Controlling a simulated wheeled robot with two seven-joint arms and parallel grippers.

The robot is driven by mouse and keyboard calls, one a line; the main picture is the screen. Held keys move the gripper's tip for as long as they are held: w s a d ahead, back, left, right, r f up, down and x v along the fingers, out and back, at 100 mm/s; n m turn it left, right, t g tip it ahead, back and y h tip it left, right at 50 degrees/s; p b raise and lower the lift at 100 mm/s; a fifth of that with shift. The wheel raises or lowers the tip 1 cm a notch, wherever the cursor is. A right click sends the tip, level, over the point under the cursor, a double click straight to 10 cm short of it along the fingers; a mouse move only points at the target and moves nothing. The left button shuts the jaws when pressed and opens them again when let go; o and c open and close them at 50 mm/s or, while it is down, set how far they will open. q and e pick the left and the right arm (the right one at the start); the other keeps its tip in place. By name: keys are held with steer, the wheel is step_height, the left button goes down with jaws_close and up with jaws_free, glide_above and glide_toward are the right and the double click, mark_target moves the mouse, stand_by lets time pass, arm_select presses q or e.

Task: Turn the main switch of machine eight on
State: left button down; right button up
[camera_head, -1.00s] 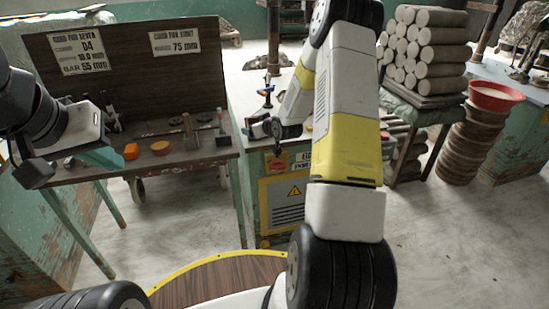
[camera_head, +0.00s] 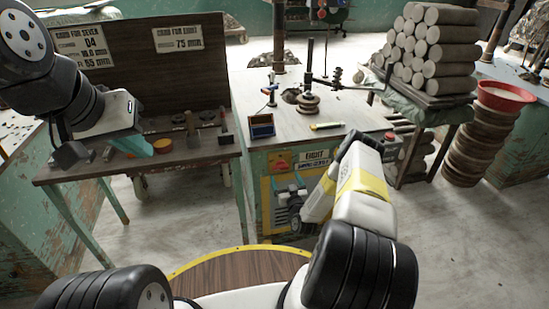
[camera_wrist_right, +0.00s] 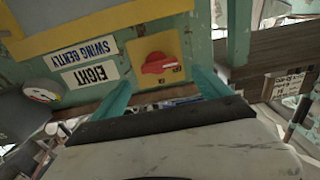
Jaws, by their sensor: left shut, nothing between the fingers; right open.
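Machine eight is a worn green cabinet (camera_head: 255,175) with an "EIGHT" label (camera_head: 314,156). The label also shows upside down in the right wrist view (camera_wrist_right: 90,76). Its red rotary switch (camera_wrist_right: 154,63) sits on a yellow plate (camera_wrist_right: 172,43), seen small in the head view (camera_head: 280,163). I cannot tell which setting the switch marks. My right gripper (camera_wrist_right: 163,92) is open and empty, its teal fingers either side of the switch in that view, with no visible contact. My left gripper (camera_head: 105,152) is shut and empty over the left bench.
A red button (camera_head: 389,136) is at the cabinet's right side. On its top are a small dark box (camera_head: 261,126), a yellow-ended tool (camera_head: 327,126) and a post with discs (camera_head: 308,103). The left bench (camera_head: 155,163) holds tools. Stacked clay cylinders (camera_head: 430,50) stand at right.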

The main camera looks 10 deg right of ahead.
mark_target(281, 168)
steer(key=shift+w+a, duration=0.1)
steer(key=shift+w, duration=2.7)
steer(key=c, duration=1.4)
